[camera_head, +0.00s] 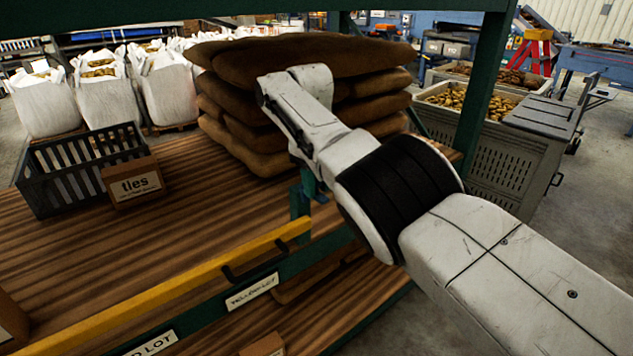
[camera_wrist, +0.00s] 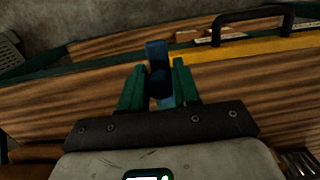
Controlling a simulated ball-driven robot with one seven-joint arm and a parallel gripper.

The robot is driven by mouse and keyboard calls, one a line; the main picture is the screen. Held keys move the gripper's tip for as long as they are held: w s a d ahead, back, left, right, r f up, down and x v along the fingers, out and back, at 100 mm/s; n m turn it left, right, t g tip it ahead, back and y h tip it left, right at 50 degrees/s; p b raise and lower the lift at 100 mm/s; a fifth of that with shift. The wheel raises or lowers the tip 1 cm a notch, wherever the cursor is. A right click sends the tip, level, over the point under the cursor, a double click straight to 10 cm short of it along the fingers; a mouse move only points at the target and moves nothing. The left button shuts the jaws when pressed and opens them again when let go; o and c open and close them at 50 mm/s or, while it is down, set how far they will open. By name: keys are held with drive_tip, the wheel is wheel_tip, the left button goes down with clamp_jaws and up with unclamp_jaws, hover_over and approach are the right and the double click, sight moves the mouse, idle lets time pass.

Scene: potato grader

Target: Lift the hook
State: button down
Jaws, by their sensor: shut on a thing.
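The hook (camera_wrist: 155,52) is a small blue upright piece, seen in the wrist view between the two green fingers of my gripper (camera_wrist: 159,72). My gripper is shut on it, with a finger on each side. A yellow bar (camera_wrist: 285,47) with a black handle (camera_wrist: 255,22) lies just beyond, to the right. In the head view the yellow bar (camera_head: 150,295) runs along the shelf's front edge and its right end stops near a blue-green fitting (camera_head: 306,188). My arm hides most of my gripper there.
Brown sacks (camera_head: 300,55) are stacked on the wooden shelf (camera_head: 130,240) behind my arm. A grey crate (camera_head: 45,180) and a box marked "ties" (camera_head: 132,183) stand at its left. A green post (camera_head: 484,75) rises at the right.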

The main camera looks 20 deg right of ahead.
drive_tip(key=c, duration=0.9)
unclamp_jaws()
drive_tip(key=shift+f, duration=0.15)
drive_tip(key=shift+o, duration=0.2)
drive_tip(key=shift+w+r+p, duration=0.1)
drive_tip(key=shift+r+p, duration=0.8)
drive_tip(key=shift+r, duration=0.05)
drive_tip(key=shift+w+a+r+p, duration=0.1)
drive_tip(key=shift+r+p, duration=0.15)
drive_tip(key=shift+r, duration=0.7)
drive_tip(key=shift+w+d+r+p, duration=0.1)
drive_tip(key=shift+r+p, duration=0.15)
drive_tip(key=shift+r, duration=0.65)
drive_tip(key=shift+w+a+r+p, duration=0.1)
drive_tip(key=shift+r+p, duration=0.15)
drive_tip(key=shift+r, duration=0.7)
drive_tip(key=shift+f, duration=0.1)
